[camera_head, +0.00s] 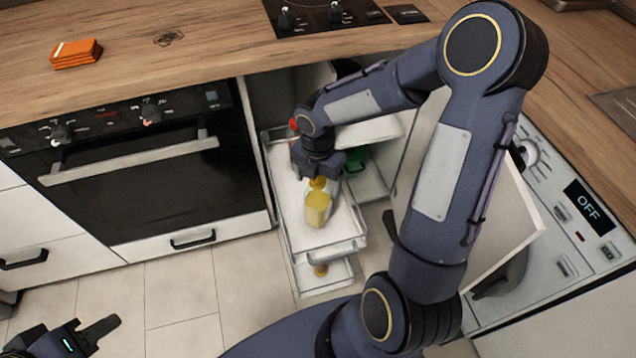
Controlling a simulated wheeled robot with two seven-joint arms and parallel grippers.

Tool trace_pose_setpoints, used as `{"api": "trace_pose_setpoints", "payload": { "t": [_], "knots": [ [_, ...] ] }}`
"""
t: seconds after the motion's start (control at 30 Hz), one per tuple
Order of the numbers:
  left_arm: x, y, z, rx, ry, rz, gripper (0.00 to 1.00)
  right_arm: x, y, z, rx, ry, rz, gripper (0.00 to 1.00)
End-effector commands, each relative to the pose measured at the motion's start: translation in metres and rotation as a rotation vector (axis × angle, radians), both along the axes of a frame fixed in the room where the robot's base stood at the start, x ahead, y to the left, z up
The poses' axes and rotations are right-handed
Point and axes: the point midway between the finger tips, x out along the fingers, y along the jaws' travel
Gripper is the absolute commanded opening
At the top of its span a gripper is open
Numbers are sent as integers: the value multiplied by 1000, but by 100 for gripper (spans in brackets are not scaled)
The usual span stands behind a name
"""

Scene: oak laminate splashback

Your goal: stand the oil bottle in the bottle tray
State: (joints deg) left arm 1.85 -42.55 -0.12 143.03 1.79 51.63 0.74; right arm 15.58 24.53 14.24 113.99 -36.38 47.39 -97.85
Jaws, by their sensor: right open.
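The oil bottle (318,210) is yellow with a gold cap and appears upright in the bottle tray (350,236), a white pull-out tray with a clear rim. My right gripper (319,176) is open at the bottle's cap, with its fingers close around or beside it; contact is unclear. The gripper and wrist hide part of the tray's rear. My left gripper (92,334) is at the bottom left, above the floor and away from the tray; its jaw opening is unclear.
A lower tray (330,284) holds another gold-topped item (320,270). A green item (356,157) and a red one (293,124) are near my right wrist. The oven (130,165) stands left, an open cabinet door (500,230) right. Orange packs (76,54) lie on the worktop.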

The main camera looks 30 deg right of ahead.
Motion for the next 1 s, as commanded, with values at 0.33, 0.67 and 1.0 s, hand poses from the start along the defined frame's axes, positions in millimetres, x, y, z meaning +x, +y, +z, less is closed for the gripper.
{"api": "trace_pose_setpoints", "payload": {
  "t": [0.33,0.67,1.0],
  "knots": [
    [0,0,22,0,0,0,36,1,0,74,0,-4,-1,78],
    [0,0,25,0,0,0,36,-19,-1,113,15,-41,-223,78],
    [0,0,25,0,0,0,36,-130,19,171,399,-105,-1556,78]
  ]
}}
